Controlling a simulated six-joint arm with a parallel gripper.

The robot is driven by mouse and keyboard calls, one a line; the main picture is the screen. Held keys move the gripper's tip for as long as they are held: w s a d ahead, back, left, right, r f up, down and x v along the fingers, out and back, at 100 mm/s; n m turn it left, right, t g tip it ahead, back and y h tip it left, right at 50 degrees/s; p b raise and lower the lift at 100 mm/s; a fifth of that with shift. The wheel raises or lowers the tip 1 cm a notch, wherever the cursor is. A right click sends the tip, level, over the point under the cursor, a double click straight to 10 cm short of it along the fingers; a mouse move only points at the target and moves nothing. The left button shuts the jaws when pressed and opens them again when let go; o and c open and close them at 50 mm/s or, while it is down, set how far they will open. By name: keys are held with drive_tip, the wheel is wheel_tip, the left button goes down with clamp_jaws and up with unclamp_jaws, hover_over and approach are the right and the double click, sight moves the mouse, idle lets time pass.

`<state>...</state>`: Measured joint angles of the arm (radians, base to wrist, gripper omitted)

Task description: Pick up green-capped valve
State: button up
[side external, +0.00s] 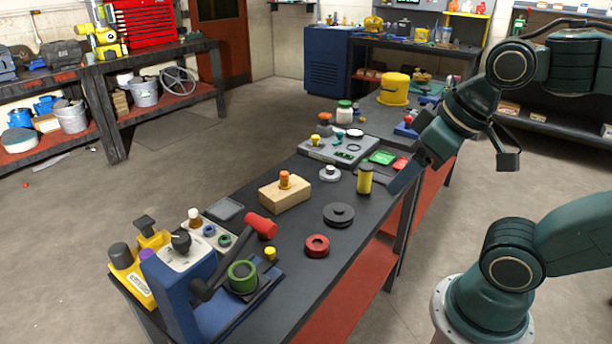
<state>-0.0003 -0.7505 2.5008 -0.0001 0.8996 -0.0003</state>
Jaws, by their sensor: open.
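A small white jar-like part with a green cap (344,112) stands upright at the far part of the bench; it may be the green-capped valve, but I cannot tell for sure. A green ring-shaped part (242,277) sits on the blue press at the near end. My gripper (398,184) is open over the right edge of the bench, pointing down and left, beside a yellow cylinder with a dark top (365,179). It looks apart from the jar-like part. Its fingers are dark and partly merge with the bench.
A wooden block with an orange peg (284,194), a black disc (339,215) and a red ring (317,246) lie on the bench. A grey plate (318,150) with small parts, green and red pads (382,157) and a yellow bucket (394,90) stand farther back.

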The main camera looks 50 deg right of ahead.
drive_tip(key=shift+c, duration=0.5)
drive_tip(key=w+d+r+m+g+h, duration=0.1)
drive_tip(key=w+d+r+m, duration=0.1)
drive_tip(key=w+d+r, duration=0.3)
drive_tip(key=w+d+m, duration=0.2)
drive_tip(key=w, duration=0.5)
drive_tip(key=w+d+f+m+g, duration=0.2)
drive_tip(key=w+d+m, duration=0.2)
drive_tip(key=w+d, duration=0.75)
drive_tip(key=w+d+f+m+g, duration=0.1)
drive_tip(key=d+f+m, duration=0.3)
drive_tip(key=d+f, duration=0.5)
drive_tip(key=w+d+f+m+g, duration=0.1)
drive_tip(key=w+d+f+m, duration=0.2)
drive_tip(key=d+f, duration=0.7)
drive_tip(key=d, duration=0.7)
drive_tip(key=shift+d+m, duration=0.2)
drive_tip(key=shift+m, duration=0.2)
drive_tip(key=shift+f, duration=0.1)
